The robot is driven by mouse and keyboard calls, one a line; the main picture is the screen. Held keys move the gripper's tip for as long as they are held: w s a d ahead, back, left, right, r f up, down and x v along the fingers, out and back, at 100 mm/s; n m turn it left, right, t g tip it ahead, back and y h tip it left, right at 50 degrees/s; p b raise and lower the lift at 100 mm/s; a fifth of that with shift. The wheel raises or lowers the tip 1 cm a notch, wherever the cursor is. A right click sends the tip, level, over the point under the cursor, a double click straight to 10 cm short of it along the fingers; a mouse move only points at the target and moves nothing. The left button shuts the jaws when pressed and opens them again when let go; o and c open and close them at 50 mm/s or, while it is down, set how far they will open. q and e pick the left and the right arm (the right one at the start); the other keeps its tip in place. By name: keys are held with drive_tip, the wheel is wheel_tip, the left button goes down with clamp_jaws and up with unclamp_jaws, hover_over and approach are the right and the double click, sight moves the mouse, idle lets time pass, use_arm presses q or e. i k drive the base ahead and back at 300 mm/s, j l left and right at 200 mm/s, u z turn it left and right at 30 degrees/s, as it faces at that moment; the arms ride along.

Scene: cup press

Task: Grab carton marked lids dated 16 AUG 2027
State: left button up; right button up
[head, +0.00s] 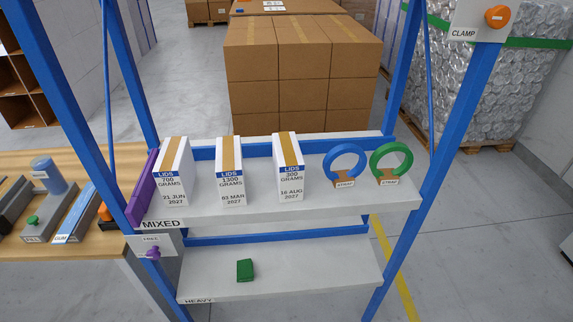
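Three white cartons with brown tape and blue LIDS bands stand upright on the upper shelf. The right one, the lids carton dated 16 AUG 2027 (290,168), reads 300 GRAMS. The middle lids carton (229,172) reads 1300 GRAMS and seems to read 03 MAR 2027. The left lids carton (172,172) reads 700 GRAMS, 21 JUN 2027. The 16 AUG carton stands apart from the middle one, with a blue strap ring to its right. Neither of my grippers shows in the head view.
The upper shelf (330,207), labelled MIXED, also holds a blue strap ring (328,164), a green strap ring (374,163) and a purple piece (141,187) at its left end. The lower shelf (320,268) holds a green block (245,270). Blue posts (436,155) flank the shelves. A wooden table (75,241) stands left.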

sight(288, 163)
drive_tip(key=i+l, duration=0.1)
drive_tip(key=l, duration=0.3)
drive_tip(key=i+l+u, duration=0.15)
drive_tip(key=l, duration=0.65)
drive_tip(key=i+u, duration=0.05)
